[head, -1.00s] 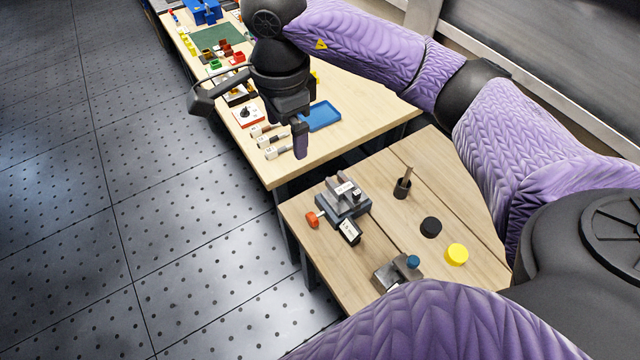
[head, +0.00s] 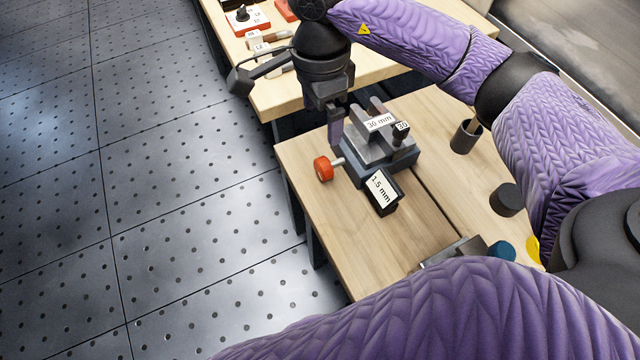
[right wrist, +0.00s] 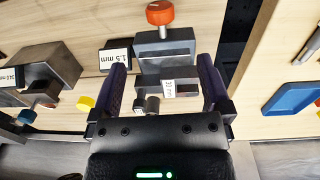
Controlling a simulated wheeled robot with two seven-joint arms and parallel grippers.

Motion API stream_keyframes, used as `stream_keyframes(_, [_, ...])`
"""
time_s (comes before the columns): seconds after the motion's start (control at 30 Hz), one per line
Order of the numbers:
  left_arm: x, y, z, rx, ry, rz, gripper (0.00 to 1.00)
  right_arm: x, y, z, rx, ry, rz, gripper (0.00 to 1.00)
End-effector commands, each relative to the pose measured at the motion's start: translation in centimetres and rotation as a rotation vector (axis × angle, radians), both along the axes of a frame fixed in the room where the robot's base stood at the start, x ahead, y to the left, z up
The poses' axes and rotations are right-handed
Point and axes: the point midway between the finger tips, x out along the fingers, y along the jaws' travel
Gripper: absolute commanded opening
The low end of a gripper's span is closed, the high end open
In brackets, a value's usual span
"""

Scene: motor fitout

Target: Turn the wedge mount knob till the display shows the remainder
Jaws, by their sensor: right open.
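The wedge mount (head: 372,165) is a grey stepped block near the left edge of the near table, with a "30 mm" label on top. Its orange-red knob (head: 323,168) sticks out on the left on a short shaft. The display (head: 382,190) beside it reads "1.5 mm". My right gripper (head: 337,138) points down by the mount's far left side, apart from the knob. In the right wrist view its two fingers (right wrist: 162,62) are open and empty, with the mount (right wrist: 178,47) and the knob (right wrist: 160,13) beyond them. My left gripper is out of view.
A dark cup (head: 466,137), a black disc (head: 507,199) and a yellow disc (head: 534,249) stand right of the mount. A grey block with a blue knob (head: 501,250) is partly hidden by my purple arm. The front left tabletop is bare. Another table stands behind.

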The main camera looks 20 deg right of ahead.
Motion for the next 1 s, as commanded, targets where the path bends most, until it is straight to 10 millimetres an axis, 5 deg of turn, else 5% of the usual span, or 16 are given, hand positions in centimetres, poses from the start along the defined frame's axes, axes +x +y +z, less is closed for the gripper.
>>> stream_keyframes(0.03, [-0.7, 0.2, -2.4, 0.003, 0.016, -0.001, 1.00, 0.1, 0.0, -2.9, 0.001, 0.011, 0.000, 0.99])
stream_keyframes(0.23, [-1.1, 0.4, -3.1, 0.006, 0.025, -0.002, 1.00, 0.0, 0.0, -4.6, 0.000, 0.015, 0.000, 0.99])
stream_keyframes(0.6, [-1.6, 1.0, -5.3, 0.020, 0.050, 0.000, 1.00, -0.4, 0.0, -12.3, -0.001, 0.015, -0.001, 0.99])
stream_keyframes(0.93, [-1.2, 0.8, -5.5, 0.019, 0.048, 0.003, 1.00, -0.5, 0.0, -12.8, 0.000, 0.011, 0.000, 0.99])
stream_keyframes(1.0, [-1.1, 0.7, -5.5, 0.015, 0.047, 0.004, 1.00, -0.5, 0.0, -12.8, 0.000, 0.011, 0.000, 0.86])
